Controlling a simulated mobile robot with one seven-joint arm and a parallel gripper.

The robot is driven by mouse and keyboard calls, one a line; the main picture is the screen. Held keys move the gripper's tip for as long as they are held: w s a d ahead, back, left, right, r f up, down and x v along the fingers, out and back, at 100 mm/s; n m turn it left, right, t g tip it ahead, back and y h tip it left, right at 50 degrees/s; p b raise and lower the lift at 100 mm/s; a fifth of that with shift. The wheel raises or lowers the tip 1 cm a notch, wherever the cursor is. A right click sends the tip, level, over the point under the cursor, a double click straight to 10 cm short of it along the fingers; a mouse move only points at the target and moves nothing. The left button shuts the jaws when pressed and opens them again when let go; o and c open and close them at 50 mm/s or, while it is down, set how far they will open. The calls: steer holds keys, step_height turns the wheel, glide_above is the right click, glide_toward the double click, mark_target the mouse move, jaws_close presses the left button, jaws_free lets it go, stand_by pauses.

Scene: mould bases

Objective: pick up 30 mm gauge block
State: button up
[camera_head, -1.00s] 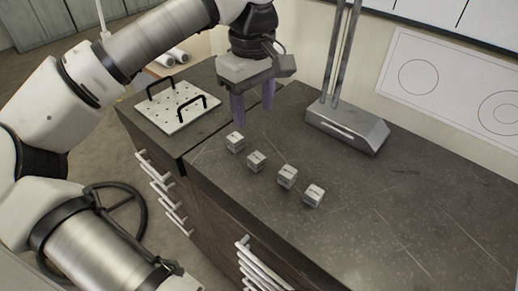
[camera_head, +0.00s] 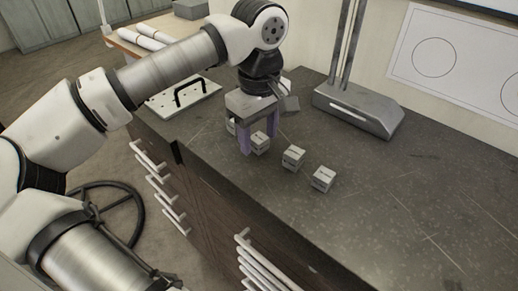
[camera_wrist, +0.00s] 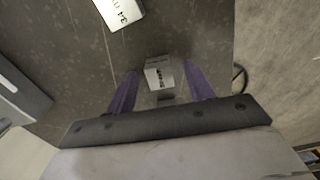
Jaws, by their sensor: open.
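Several small pale labelled blocks stand in a row on the dark worktop; I cannot tell from the labels which is the 30 mm one. My gripper (camera_head: 258,142) is open and low over the row, its two purple fingers pointing down on either side of one block (camera_head: 261,145). In the wrist view, that block (camera_wrist: 159,73) lies between the fingertips of my gripper (camera_wrist: 160,78), apparently with a gap on each side; its label is too small to read. Another block (camera_head: 231,127) is partly hidden behind the left finger.
Two more blocks, a nearer one (camera_head: 293,158) and a farther-right one (camera_head: 323,180), stand to the right on the worktop (camera_head: 400,220). A grey stand base (camera_head: 358,111) with upright posts is behind. A white plate with a black handle (camera_head: 180,98) lies at left. The right side is clear.

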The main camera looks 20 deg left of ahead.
steer(key=shift+f, duration=0.4)
steer(key=shift+r, duration=0.1)
jaws_close()
steer(key=shift+r, duration=0.1)
